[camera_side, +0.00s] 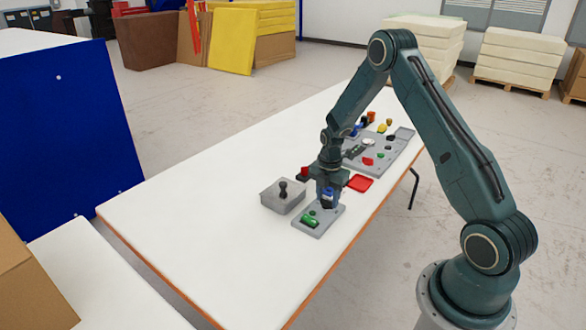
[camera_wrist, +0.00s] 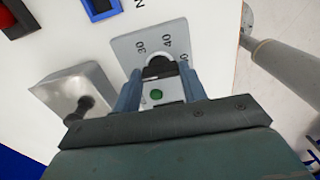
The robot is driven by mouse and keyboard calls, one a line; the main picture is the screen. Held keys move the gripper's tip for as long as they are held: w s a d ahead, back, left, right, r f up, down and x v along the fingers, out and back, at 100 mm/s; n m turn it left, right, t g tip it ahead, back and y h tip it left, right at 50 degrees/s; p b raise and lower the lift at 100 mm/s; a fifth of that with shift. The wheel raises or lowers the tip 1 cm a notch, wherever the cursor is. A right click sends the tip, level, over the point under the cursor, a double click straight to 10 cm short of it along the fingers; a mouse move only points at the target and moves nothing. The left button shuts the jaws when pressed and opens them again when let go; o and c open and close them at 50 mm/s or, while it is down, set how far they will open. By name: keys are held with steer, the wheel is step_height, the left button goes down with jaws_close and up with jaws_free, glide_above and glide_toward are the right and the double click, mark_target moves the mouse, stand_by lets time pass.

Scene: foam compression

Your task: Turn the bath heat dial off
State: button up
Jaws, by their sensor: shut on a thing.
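The bath heat dial (camera_wrist: 160,68) shows in the wrist view as a black and white knob with a green dot on its near part. It stands on a grey plate (camera_wrist: 137,45) marked 30, 40 and a partly covered number. My gripper (camera_wrist: 160,88) has its two blue-grey fingers on either side of the knob, shut on it. In the side view my gripper (camera_side: 328,200) points down over the grey plate (camera_side: 327,224) and hides most of the dial. A green part (camera_side: 310,220) shows on the plate's near end. The dial's pointer cannot be made out.
A grey box with a black knob (camera_side: 283,189) stands just left of the plate. A red tray (camera_side: 360,183) lies to the right. A larger grey board (camera_side: 378,164) with several small parts lies behind. The white table (camera_side: 190,210) is clear at the left.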

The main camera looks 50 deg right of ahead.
mark_target(327, 200)
steer(key=shift+n, duration=0.3)
steer(key=o, duration=1)
steer(key=shift+r, duration=0.1)
steer(key=shift+r, duration=6.85)
